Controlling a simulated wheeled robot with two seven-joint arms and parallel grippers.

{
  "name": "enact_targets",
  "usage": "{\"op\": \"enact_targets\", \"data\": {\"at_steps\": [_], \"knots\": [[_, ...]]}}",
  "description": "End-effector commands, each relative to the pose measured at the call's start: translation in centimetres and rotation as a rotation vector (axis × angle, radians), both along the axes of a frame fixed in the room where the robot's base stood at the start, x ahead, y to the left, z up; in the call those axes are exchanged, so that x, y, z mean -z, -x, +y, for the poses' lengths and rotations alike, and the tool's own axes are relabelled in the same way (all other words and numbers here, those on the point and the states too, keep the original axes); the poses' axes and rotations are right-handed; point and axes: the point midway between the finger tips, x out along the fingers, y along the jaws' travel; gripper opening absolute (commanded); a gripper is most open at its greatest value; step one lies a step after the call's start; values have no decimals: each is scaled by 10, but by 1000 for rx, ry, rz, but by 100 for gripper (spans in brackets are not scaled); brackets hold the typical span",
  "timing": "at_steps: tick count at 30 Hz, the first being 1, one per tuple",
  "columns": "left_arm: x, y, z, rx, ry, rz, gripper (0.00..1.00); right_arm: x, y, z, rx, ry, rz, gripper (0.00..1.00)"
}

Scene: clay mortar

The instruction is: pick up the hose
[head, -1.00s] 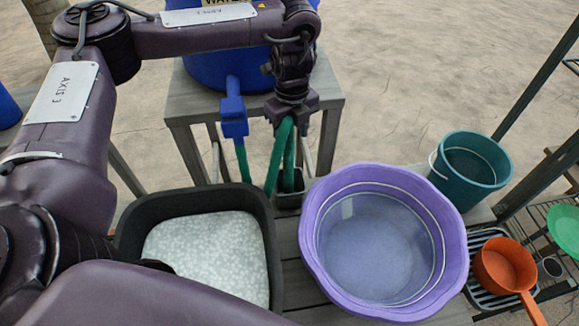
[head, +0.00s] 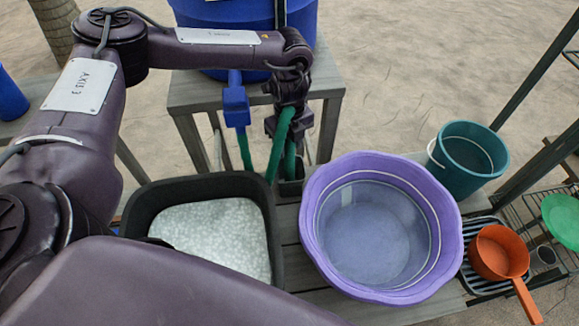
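The green hose (head: 277,147) hangs below the blue tap (head: 236,103) of the water barrel, and its lower part goes into a small dark holder (head: 291,187). My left gripper (head: 290,125) is at the top of the hose, in front of the grey stand. The hose passes at its fingers, but the fingertips are dark and partly hidden, so I cannot tell whether they grip it. My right gripper is not in view.
A purple basin (head: 452,240) of water stands right of a black tub (head: 277,240) holding pale speckled material. A teal bucket (head: 466,160), an orange dipper (head: 497,255) and a green dish (head: 563,219) are at the right. The blue barrel (head: 222,12) stands on a grey stand (head: 330,85).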

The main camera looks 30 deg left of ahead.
Motion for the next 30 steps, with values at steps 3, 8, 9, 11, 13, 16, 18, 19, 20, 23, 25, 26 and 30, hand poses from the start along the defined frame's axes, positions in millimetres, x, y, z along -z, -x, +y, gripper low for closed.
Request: {"op": "enact_targets", "data": {"at_steps": [3, 8, 9, 11, 13, 16, 18, 19, 20, 23, 25, 26, 30], "knots": [[0, 0, 0, 0, 0, 0, 19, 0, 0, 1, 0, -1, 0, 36], [-1, 0, 0, 0, 1, -1, 7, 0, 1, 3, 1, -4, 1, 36], [-1, 0, 0, 0, 1, -1, 7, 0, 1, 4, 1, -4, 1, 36], [-1, 0, 0, -1, 1, -1, 7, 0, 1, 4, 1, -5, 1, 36], [-1, 0, 0, -1, 1, -1, 7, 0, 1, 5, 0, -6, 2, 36], [-4, -1, 0, -1, 1, -2, 7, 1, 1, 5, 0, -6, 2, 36], [-9, -1, 0, -1, 2, -3, 7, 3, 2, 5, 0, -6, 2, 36], [-11, -1, 0, -1, 2, -3, 7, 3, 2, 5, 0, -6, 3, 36], [-15, -2, 0, -2, 2, -3, 7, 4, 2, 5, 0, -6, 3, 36], [-29, -1, 0, 0, 2, -6, 7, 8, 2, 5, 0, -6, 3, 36], [-43, -2, -1, 0, 4, -6, 7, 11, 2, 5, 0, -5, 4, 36], [-50, -2, -1, 0, 4, -6, 7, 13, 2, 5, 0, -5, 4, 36], [-94, -2, 0, 1, 0, -10, 7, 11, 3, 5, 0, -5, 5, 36]]}}
